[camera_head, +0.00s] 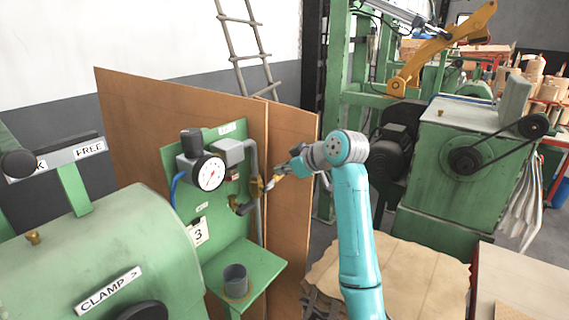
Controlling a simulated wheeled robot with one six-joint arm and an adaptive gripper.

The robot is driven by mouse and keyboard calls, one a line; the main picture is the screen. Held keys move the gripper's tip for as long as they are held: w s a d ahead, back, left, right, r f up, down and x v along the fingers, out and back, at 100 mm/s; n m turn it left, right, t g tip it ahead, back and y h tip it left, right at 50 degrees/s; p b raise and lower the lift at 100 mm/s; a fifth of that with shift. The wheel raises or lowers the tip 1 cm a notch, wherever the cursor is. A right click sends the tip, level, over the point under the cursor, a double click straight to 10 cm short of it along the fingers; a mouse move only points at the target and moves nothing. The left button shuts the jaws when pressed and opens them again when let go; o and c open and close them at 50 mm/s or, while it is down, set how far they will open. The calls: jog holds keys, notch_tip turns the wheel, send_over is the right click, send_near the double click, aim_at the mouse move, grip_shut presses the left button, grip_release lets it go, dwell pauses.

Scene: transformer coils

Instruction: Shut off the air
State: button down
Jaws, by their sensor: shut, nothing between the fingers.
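A green panel carries the air fittings: a round white pressure gauge (210,173), a grey box (228,152) and a grey pipe (252,160) running down its right side. A brass valve (256,188) sits on the pipe, with a dark handle (243,206) reaching down to its left. My teal arm comes up from the lower right. My gripper (271,184) is at the right of the brass valve, very near it. Its fingers look closed and hold nothing. Whether they touch the valve cannot be told.
A small green shelf (262,268) below the panel bears a grey cup (236,280). A brown board (140,120) stands behind the panel. A green machine drum (100,250) marked CLAMP is at left. Another green machine (440,170) with a belt stands at right.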

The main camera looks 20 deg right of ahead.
jog(key=shift+d+f, duration=0.1)
dwell(0.3)
jog(key=shift+w+d+f+m+g+y, duration=0.3)
jog(key=shift+d+f+m+g+y, duration=0.15)
jog(key=shift+f, duration=0.25)
